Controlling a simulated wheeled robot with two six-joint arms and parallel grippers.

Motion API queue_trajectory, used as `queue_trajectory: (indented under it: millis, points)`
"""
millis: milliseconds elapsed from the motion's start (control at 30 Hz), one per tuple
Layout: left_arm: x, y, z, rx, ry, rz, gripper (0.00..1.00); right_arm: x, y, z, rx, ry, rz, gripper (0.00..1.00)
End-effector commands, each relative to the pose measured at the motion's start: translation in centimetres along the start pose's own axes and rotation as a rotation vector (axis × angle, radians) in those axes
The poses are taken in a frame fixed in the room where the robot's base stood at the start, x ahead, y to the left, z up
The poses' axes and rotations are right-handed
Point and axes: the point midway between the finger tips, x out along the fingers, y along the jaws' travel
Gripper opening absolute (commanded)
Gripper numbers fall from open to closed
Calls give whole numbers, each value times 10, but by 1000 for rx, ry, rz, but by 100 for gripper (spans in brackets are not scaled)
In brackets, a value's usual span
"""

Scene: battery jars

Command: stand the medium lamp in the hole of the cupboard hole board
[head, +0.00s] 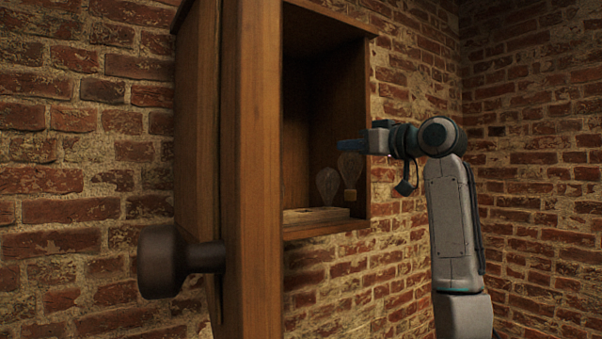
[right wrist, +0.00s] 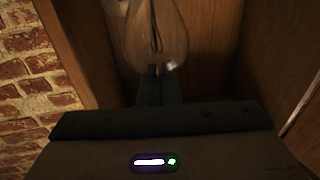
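A clear glass lamp (head: 350,168) with a pale base hangs upright, base down, below the fingers of my right gripper (head: 350,145) at the cupboard's open front. In the right wrist view, the two dark fingers (right wrist: 160,85) are close together at the rounded glass of the lamp (right wrist: 157,40). The gripper appears shut on its top. The hole board (head: 310,214) is a low pale block on the cupboard floor. A second clear lamp (head: 327,184) appears upright over or on the board; its hole is hidden. My left gripper is out of view.
The wooden cupboard (head: 357,120) hangs on a brick wall. Its door (head: 252,170), with a dark round knob (head: 165,262), stands open at the left and hides part of the inside. The cupboard's side walls are close around the held lamp in the right wrist view.

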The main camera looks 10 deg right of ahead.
Motion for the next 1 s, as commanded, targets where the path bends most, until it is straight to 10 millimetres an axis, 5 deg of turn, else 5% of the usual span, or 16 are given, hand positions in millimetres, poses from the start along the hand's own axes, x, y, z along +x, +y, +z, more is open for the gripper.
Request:
queue_trajectory:
  millis: [200,400,1000]
  points:
    - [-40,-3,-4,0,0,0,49,60,-18,-1,5,-3,-6,0]
    - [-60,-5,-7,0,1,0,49,97,-27,5,3,-2,-3,0]
    - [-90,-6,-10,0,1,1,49,107,-29,45,1,0,0,0]
